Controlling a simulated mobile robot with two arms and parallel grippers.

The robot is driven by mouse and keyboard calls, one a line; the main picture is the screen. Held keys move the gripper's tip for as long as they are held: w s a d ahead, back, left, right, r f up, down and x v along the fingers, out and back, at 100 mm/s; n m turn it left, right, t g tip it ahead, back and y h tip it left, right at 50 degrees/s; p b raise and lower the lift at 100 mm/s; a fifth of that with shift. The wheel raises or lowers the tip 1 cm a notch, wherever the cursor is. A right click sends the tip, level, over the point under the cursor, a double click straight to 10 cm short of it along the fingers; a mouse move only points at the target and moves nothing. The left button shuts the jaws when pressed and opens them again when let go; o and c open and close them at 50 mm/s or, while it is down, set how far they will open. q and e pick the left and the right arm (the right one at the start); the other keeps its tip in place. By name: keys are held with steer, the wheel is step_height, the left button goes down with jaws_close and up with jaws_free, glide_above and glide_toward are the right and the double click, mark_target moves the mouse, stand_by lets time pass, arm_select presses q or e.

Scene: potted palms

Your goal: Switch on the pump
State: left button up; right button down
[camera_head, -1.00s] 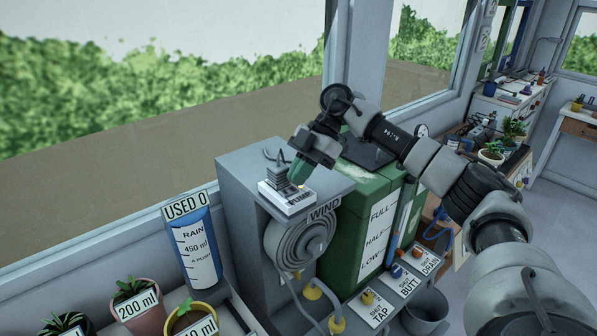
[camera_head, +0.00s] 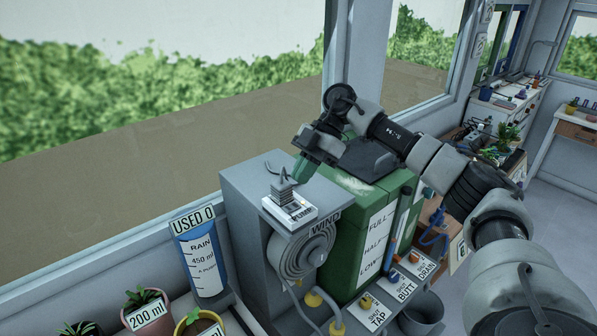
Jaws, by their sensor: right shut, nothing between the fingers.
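The pump (camera_head: 290,210) is a small white box marked PUMP on top of a grey cabinet (camera_head: 245,205). A grey finned part stands on its back. A small dark patch shows on its front top, too small to tell whether a switch there is on or off. My left gripper is not in view.
The green butt (camera_head: 345,235) marked FULL, HALF and LOW stands right of the cabinet. A coiled hose (camera_head: 300,250) hangs on the cabinet's front under a WIND label. Labelled valves, a blue rain gauge (camera_head: 202,262) and potted plants (camera_head: 146,308) stand in front.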

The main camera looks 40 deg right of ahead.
steer(key=shift+b+v, duration=0.8)
steer(key=shift+b, duration=0.05)
steer(key=d+f+b+v, duration=0.1)
steer(key=v, duration=0.7)
steer(key=shift+d+b, duration=0.25)
steer(key=shift+b, duration=0.1)
steer(key=shift+d, duration=0.1)
